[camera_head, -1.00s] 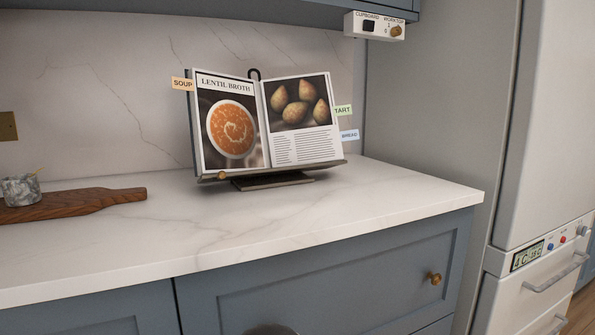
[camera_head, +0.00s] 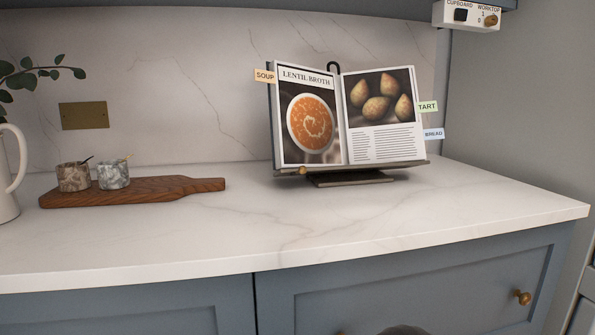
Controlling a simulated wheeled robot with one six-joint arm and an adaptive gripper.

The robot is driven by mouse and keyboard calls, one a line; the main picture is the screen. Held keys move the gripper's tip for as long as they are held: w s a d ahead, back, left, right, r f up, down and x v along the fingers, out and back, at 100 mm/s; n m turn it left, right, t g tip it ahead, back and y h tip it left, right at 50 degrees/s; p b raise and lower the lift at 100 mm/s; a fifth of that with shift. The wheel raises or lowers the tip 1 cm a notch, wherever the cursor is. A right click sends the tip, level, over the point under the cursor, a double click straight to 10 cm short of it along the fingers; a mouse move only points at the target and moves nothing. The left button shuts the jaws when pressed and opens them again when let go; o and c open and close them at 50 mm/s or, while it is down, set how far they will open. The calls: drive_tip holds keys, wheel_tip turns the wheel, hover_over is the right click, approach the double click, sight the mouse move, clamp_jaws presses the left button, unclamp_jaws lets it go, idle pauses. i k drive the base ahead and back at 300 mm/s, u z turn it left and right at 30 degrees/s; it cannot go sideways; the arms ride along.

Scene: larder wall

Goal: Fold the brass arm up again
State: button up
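An open cookbook (camera_head: 345,125) stands on a dark stand (camera_head: 350,178) at the back of the worktop. A small brass piece (camera_head: 303,170) sits at the left of the stand's front ledge. I cannot tell whether it belongs to the brass arm, and no raised arm is clear across the pages. A black hook shape (camera_head: 333,67) rises behind the book's top.
A wooden board (camera_head: 150,190) with two small stone pots stands left of the book, with a white jug (camera_head: 5,180) at the far left. A switch box (camera_head: 466,15) hangs under the cupboard at upper right. The worktop (camera_head: 330,225) before the stand is clear.

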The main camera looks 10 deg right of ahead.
sight(302, 169)
drive_tip(key=z, duration=0.6)
drive_tip(key=k, duration=0.8)
drive_tip(key=z, duration=0.45)
